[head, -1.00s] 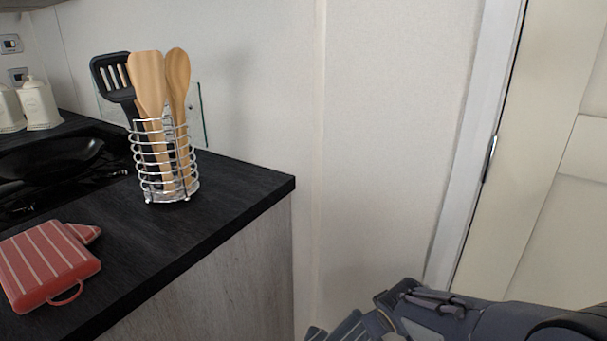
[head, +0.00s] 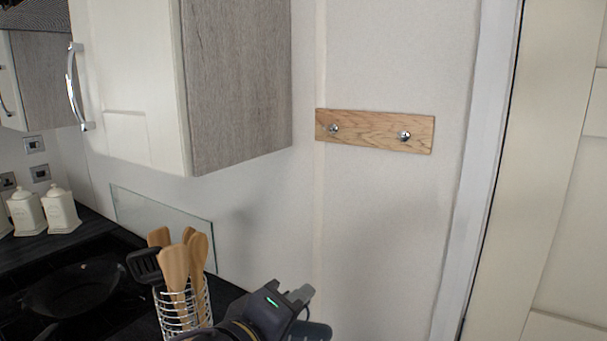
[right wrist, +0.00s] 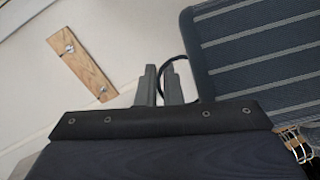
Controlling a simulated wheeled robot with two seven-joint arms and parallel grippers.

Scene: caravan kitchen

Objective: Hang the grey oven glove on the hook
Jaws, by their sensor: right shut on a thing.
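A wooden board (head: 375,131) on the wall carries two chrome hooks, a left hook (head: 334,128) and a right hook (head: 405,136). The board also shows at upper left in the right wrist view (right wrist: 80,62). My right gripper (head: 303,293) is below the board in the head view. In the right wrist view its fingers (right wrist: 160,84) are shut on the thin dark loop of the grey oven glove (right wrist: 265,55). The blue-grey glove with pale stripes hangs beside the fingers, apart from the board. In the head view it is mostly hidden. My left gripper is not in view.
A wall cabinet (head: 235,85) hangs left of the board. A wire holder (head: 183,308) with wooden utensils stands on the counter left of my gripper; it shows at lower right in the right wrist view (right wrist: 298,146). The wall around the board is clear up to the door frame (head: 480,150).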

